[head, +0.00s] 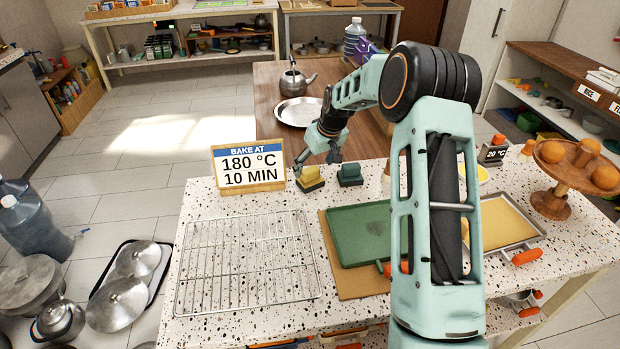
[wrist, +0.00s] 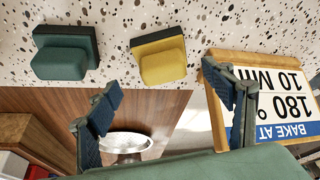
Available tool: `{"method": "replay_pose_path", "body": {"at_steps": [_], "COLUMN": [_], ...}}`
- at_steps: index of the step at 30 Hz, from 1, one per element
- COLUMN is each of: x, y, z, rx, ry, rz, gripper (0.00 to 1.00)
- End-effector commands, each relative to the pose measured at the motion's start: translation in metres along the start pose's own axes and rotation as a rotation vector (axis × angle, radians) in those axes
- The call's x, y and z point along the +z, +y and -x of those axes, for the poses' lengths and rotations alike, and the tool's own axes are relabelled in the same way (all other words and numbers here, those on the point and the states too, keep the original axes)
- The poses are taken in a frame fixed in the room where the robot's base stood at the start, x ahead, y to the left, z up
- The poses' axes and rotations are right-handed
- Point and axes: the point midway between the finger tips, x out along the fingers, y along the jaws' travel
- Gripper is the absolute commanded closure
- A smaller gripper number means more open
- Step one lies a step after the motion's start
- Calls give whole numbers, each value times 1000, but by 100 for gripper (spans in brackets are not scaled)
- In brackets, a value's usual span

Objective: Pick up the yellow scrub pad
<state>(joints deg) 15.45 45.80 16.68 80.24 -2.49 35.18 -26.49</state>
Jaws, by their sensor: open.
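The yellow scrub pad (head: 310,178) with a dark backing sits on the speckled counter, just right of the baking sign. It also shows in the wrist view (wrist: 163,60), upper middle. My gripper (head: 318,162) is over the counter's far edge, close to the pad. In the wrist view my gripper (wrist: 165,92) has its two fingers wide apart and nothing between the tips. The yellow pad appears beyond the fingertips, roughly centred between them. I cannot tell the exact height of the fingertips over the pad.
A green scrub pad (head: 350,174) sits right of the yellow one. The baking sign (head: 248,166) stands close on the left, near one finger in the wrist view (wrist: 275,108). A wire rack (head: 247,262) and green tray (head: 358,234) lie nearer. A wooden table (head: 268,105) is behind.

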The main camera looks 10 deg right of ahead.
Motion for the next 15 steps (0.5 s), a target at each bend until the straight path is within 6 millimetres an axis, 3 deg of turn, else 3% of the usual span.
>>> {"method": "replay_pose_path", "body": {"at_steps": [15], "x": [4], "y": [-4], "z": [-52], "rx": [0], "ry": [2], "rz": [0], "gripper": [25]}}
